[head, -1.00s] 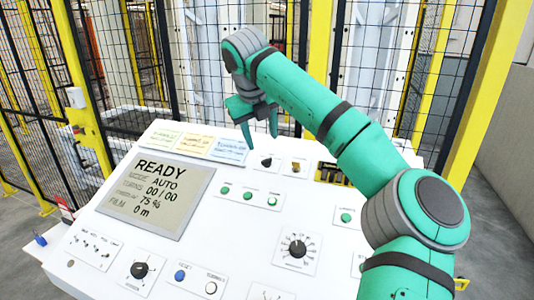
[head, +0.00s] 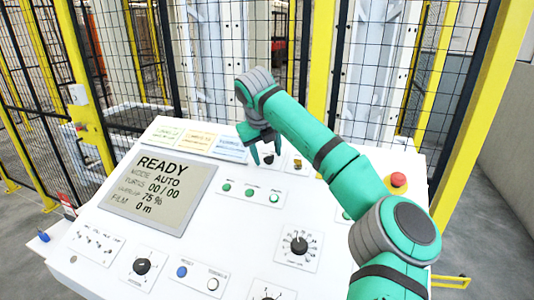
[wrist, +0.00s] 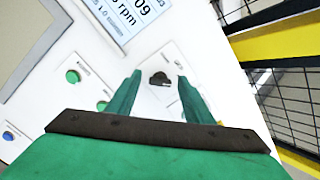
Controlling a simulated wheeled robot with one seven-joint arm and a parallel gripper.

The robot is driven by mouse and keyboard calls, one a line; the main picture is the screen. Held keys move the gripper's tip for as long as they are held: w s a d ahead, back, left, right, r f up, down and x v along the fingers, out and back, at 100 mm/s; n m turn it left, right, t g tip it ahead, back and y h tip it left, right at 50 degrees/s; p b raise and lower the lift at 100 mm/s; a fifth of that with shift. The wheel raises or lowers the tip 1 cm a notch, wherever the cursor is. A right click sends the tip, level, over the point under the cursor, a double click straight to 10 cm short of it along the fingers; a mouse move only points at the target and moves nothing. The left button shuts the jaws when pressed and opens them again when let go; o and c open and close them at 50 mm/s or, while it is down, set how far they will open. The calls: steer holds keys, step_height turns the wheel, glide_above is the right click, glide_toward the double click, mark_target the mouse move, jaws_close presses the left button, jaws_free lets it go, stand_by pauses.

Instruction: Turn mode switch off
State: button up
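A small black rotary knob (wrist: 159,79) sits on its own white plate on the sloping panel. It matches the mode switch, but its label is too small to read. My gripper (head: 267,160) is over the same knob in the head view, at the panel's upper middle. In the wrist view my gripper (wrist: 160,75) is open, one finger on each side of the knob, with space between. I cannot tell how far the tips are above the panel. The screen (head: 158,192) reads READY and MODE AUTO.
Green buttons (head: 250,190) lie just below the knob. A larger black dial (head: 299,244) is lower on the panel. A red emergency button (head: 398,180) is at the right. Paper notes (head: 200,142) lie along the back edge. A mesh fence stands behind.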

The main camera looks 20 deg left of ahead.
steer(key=c, duration=1)
steer(key=shift+o, duration=0.2)
steer(key=shift+w+d, duration=0.1)
steer(key=shift+n, duration=0.3)
steer(key=shift+d+n, duration=0.1)
steer(key=shift+n, duration=1.4)
steer(key=shift+n+g, duration=0.4)
steer(key=shift+n, duration=2.2)
steer(key=o, duration=1)
